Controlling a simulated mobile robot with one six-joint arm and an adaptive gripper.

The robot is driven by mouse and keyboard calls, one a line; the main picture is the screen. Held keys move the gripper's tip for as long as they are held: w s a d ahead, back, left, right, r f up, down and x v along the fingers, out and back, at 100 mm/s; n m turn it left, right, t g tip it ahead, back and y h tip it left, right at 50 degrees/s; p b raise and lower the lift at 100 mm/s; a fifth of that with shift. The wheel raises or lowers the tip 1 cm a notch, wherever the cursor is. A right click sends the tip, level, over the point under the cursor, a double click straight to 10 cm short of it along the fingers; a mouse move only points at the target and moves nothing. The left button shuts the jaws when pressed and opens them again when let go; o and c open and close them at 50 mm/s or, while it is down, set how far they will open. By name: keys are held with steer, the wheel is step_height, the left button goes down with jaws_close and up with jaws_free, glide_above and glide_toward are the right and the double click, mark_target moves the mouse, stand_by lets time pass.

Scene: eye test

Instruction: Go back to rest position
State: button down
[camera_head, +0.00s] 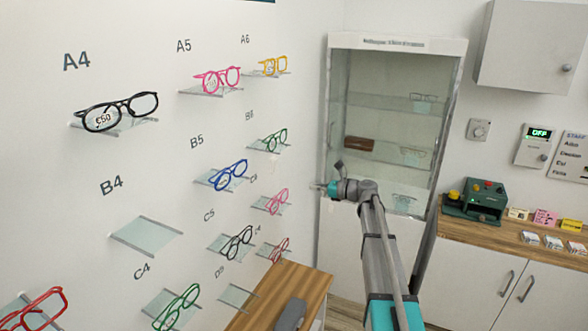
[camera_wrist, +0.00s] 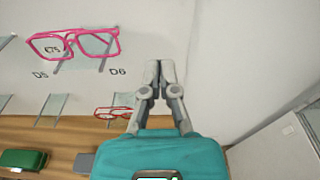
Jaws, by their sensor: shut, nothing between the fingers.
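My gripper (camera_wrist: 159,68) is shut and empty in the wrist view, its fingertips together in front of the white wall. In the head view my gripper (camera_head: 318,187) is small at the end of my outstretched arm, in front of the glass cabinet and right of the wall shelves. In the wrist view pink glasses (camera_wrist: 75,42) with a £75 tag rest on a shelf to the left of the fingers. Red glasses (camera_wrist: 114,112) sit lower, left of the gripper. The gripper appears apart from both.
Several glasses, such as black ones (camera_head: 117,112) and blue ones (camera_head: 228,175), sit on wall shelves at left. Shelf B4 (camera_head: 146,235) is empty. A glass cabinet (camera_head: 337,60) stands behind my arm. A wooden counter (camera_head: 277,291) lies below; another counter (camera_head: 470,232) holds a green machine (camera_head: 474,200).

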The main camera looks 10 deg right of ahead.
steer(key=s+a+f+n+g+h, duration=0.3)
steer(key=s+a+f+n, duration=0.3)
steer(key=s, duration=0.4)
steer(key=s+a+f+n+g+h, duration=0.35)
steer(key=s+f+n, duration=0.3)
steer(key=s, duration=0.25)
steer(key=s+d+f+n+g+h, duration=0.1)
steer(key=s+f+n+h, duration=0.1)
steer(key=s+n, duration=0.4)
steer(key=s+d+f+n+g+h+b, duration=0.1)
steer(key=s+n+h, duration=0.4)
steer(key=s, duration=0.7)
step_height(320, 180, down, 2)
steer(key=shift+d+f+n+g, duration=0.1)
steer(key=shift+d+n+g, duration=0.45)
steer(key=shift+n, duration=0.1)
steer(key=shift+s+a, duration=0.1)
